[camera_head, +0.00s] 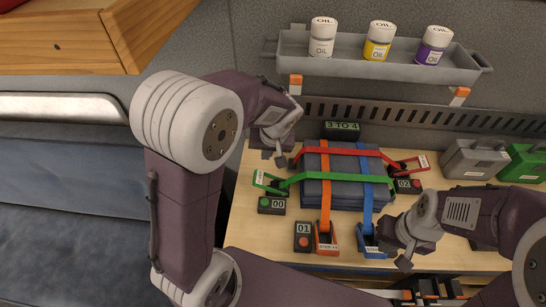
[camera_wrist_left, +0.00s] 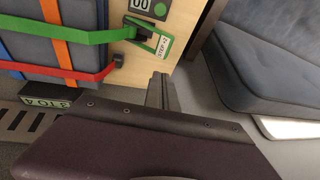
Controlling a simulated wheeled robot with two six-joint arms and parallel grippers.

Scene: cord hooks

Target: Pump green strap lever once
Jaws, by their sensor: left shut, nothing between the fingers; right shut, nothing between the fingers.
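The green strap lever (camera_head: 266,181) sits at the left edge of the wooden table, at the left end of the green strap (camera_head: 340,178). In the left wrist view the lever (camera_wrist_left: 150,39) carries a white label reading about "STEP +2". A counter box (camera_head: 272,205) beside it shows 00. My left gripper (camera_head: 281,158) is shut and empty, behind and slightly right of the lever, apart from it. Its shut fingers (camera_wrist_left: 161,90) show in the wrist view below the lever. My right gripper (camera_head: 404,262) is shut and empty near the front right of the blue lever.
Red, orange and blue straps cross a dark blue box (camera_head: 345,197). The orange lever (camera_head: 326,240), blue lever (camera_head: 372,241) and red lever (camera_head: 410,166) stand around it. A "3 TO 4" sign (camera_head: 342,130) stands behind. A shelf (camera_head: 390,66) holds oil cans. Toolboxes (camera_head: 476,160) stand right.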

